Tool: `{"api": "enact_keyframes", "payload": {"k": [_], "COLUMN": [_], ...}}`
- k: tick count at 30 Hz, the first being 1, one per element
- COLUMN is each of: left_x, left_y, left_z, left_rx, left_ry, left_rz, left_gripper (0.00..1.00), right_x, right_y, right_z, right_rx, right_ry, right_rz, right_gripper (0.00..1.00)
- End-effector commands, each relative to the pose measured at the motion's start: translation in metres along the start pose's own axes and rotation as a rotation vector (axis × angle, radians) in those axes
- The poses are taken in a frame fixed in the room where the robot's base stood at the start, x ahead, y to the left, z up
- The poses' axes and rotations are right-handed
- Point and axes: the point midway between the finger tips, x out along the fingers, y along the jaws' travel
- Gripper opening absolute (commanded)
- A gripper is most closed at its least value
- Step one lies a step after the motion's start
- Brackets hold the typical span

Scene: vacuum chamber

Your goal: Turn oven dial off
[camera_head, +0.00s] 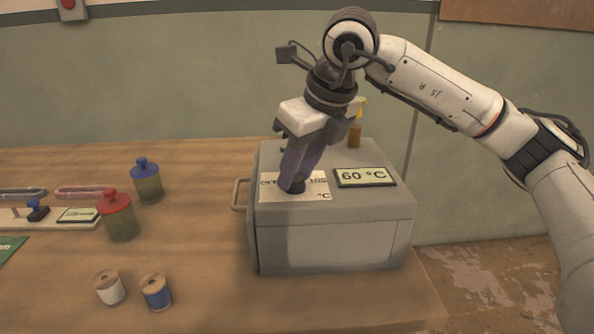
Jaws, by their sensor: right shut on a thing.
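The oven (330,243) is a grey box near the right end of the wooden table, with a handle (239,194) on its left side. Its top carries a display (365,177) reading 60 °C and a white printed label (318,187). The dark dial (293,187) sits on the label, partly hidden by the fingers. My right gripper (294,178) points down from above and is shut on the dial. My left gripper is not in view.
A red-lidded jar (118,217) and a blue-lidded jar (147,181) stand left of the oven. A white spool (109,288) and a blue spool (155,291) are at the front. The table between jars and oven is clear.

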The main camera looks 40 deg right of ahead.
Motion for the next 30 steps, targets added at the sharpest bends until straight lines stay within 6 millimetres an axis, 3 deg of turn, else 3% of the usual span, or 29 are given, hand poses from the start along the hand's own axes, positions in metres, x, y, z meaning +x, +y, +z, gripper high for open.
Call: {"api": "enact_keyframes", "payload": {"k": [18,30], "left_x": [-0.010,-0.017], "left_y": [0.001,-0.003], "left_z": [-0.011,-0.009], "left_rx": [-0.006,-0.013], "left_ry": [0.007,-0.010], "left_rz": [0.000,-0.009], "left_gripper": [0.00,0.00], "right_x": [-0.002,-0.001], "right_y": [-0.004,-0.006], "right_z": [0.002,0.003], "right_rx": [-0.518,-0.754], "right_ry": [0.000,0.000], "right_rz": [0.219,0.313], "right_gripper": [0.07,0.07]}}
